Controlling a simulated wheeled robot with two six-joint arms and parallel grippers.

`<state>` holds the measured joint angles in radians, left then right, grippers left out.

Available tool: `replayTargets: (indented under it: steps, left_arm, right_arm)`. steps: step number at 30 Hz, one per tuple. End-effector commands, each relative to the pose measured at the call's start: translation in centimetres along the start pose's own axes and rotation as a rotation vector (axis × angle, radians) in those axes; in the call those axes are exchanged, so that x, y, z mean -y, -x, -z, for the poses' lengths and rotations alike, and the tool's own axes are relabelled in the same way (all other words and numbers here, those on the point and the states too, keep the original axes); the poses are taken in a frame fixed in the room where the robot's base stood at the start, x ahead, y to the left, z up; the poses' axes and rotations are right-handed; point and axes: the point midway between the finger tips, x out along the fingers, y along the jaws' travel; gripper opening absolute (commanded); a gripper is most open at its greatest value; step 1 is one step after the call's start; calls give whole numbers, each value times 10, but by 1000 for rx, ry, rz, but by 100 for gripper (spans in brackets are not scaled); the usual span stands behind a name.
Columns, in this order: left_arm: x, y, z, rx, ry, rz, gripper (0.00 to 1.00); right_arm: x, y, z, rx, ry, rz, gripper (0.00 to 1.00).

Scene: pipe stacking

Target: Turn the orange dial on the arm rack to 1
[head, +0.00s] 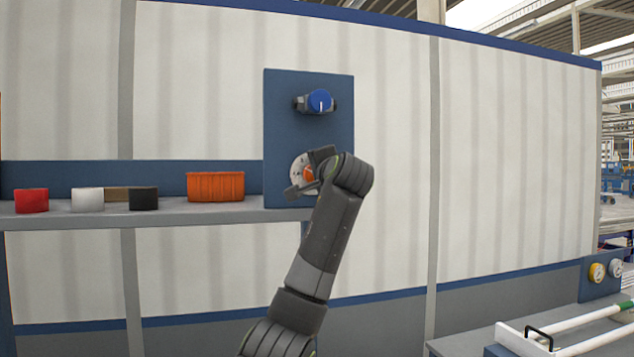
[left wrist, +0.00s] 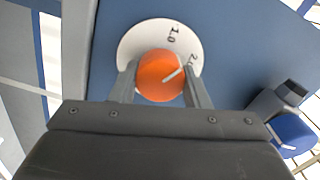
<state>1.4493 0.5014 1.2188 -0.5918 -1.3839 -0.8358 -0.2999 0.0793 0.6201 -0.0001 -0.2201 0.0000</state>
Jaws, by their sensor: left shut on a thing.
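The orange dial (head: 309,174) sits on a white round scale plate on the lower part of a blue panel (head: 283,120). It also shows in the left wrist view (left wrist: 160,75), with its white mark pointing up and right, roughly toward the "2" on the plate (left wrist: 135,45). The "1.0" label lies further up the plate. My left gripper (head: 306,176) has its fingers on both sides of the dial and is shut on it. In the head view the gripper and wrist hide part of the dial. My right gripper is not in view.
A blue knob (head: 320,101) is above the dial on the same panel. The shelf (head: 100,216) to the left carries red (head: 31,201), white (head: 87,200) and black (head: 143,199) items and an orange bin (head: 215,187). White pipes (head: 590,318) lie at lower right.

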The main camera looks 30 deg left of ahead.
Motion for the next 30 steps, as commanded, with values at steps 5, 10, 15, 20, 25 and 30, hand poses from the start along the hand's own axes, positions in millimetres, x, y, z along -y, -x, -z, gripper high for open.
replayTargets:
  steps: [5, 10, 15, 20, 25, 30]
  left_arm:
    - [-4, 0, -1, 3, 160, -3, 19]
    - [-3, 0, -1, 2, 296, -3, 19]
    - [-3, -1, -1, 3, 398, -4, 19]
    - [-3, -1, -1, 3, 464, -4, 19]
    - [-3, -1, 0, 4, 502, -5, 19]
    - [-3, -1, 0, 4, 516, -6, 19]
  right_arm:
    - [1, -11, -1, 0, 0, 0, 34]
    - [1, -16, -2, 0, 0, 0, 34]
    - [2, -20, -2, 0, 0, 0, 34]
    - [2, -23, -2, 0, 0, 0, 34]
    - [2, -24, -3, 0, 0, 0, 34]
    - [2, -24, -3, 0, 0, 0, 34]
